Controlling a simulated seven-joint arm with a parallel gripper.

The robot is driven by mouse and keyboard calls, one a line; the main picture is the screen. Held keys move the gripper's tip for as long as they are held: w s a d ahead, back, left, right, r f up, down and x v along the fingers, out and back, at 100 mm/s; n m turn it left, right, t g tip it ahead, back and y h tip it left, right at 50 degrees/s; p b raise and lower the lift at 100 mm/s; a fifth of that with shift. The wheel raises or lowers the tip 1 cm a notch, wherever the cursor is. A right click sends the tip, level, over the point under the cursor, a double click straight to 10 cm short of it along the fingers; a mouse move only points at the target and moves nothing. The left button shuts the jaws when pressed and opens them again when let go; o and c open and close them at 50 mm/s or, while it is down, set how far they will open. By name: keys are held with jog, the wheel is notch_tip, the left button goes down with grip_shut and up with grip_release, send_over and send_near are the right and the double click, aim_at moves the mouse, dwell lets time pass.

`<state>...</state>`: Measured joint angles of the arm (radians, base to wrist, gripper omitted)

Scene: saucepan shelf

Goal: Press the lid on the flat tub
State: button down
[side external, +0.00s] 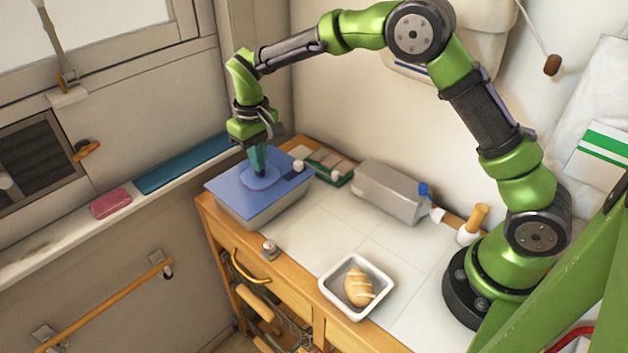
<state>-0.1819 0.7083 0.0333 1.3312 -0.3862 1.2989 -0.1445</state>
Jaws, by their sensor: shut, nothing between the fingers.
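The flat tub (256,218) is a pale grey box at the far left end of the white tiled counter. The blue lid (228,186) lies over its top and covers the inside. The lid looks a little tilted, and I cannot tell whether its edges are seated all round. My gripper (260,174) points down over the middle of the lid, with its fingers shut and empty. The fingertips are at or just above the lid's raised centre; I cannot tell whether they touch.
A grey box-shaped container (388,192) and a green tray (332,168) stand along the back wall. A white dish (338,302) with a bread roll (358,287) sits near the front edge. A wooden-handled tool (474,222) stands near my base. Middle tiles are clear.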

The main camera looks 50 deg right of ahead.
jog(key=shift+r, duration=3.5)
jog(key=shift+w, duration=0.1)
jog(key=s+d+r+m+t, duration=0.1)
jog(key=s+d+r+t, duration=0.1)
jog(key=s, duration=0.7)
jog(key=s+d+r+m+t+y, duration=0.1)
jog(key=s+d+r+t, duration=0.1)
jog(key=s, duration=0.7)
jog(key=s+d+r+m+t+y, duration=0.1)
jog(key=s+d+r+m+t, duration=0.1)
jog(key=s, duration=0.6)
notch_tip(320, 180, up, 3)
jog(key=shift+s+d+f+t, duration=0.2)
jog(key=shift+s+d+t, duration=0.2)
jog(key=shift+d+t, duration=0.15)
